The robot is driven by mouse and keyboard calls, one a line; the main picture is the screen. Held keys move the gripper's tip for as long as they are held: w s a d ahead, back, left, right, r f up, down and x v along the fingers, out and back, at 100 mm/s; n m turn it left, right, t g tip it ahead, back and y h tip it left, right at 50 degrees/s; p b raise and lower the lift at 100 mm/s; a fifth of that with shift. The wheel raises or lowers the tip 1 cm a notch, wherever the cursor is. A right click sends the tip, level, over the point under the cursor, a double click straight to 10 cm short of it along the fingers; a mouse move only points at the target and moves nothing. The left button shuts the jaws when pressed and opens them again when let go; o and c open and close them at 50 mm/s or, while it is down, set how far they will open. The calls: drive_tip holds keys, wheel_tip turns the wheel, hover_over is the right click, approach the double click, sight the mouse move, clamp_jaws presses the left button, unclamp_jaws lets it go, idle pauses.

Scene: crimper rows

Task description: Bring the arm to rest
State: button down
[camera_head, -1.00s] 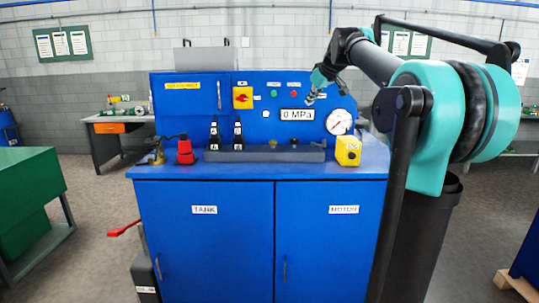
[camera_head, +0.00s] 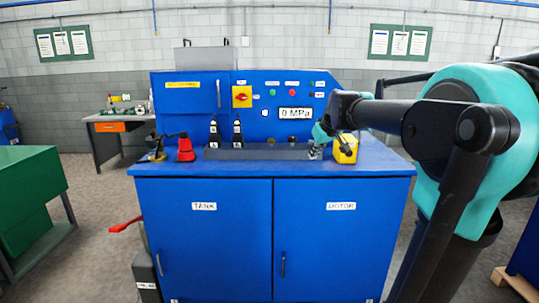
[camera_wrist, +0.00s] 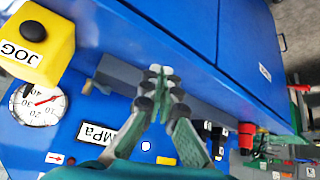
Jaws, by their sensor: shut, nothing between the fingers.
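My gripper (camera_head: 316,150) is at the right end of the blue bench top, in front of the panel and just left of the yellow box. In the wrist view my gripper (camera_wrist: 162,72) shows its two fingers brought together with nothing between them. Beyond the fingertips lie the grey ledge and the blue cabinet front. My arm reaches in from the right side of the head view and hides part of the panel, including the gauge.
The blue bench (camera_head: 205,240) carries a yellow JOG box (camera_wrist: 38,42), also in the head view (camera_head: 346,149), a grey rail (camera_head: 275,152), two black levers and a red knob (camera_head: 185,149). A pressure gauge (camera_wrist: 38,104) is close by. A green table (camera_head: 30,190) stands left.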

drive_tip(key=s+d+f+m+g+h, duration=0.2)
drive_tip(key=s+f+m, duration=0.3)
drive_tip(key=s+f, duration=2.5)
drive_tip(key=shift+s+d+g, duration=0.15)
drive_tip(key=shift+d+g, duration=0.45)
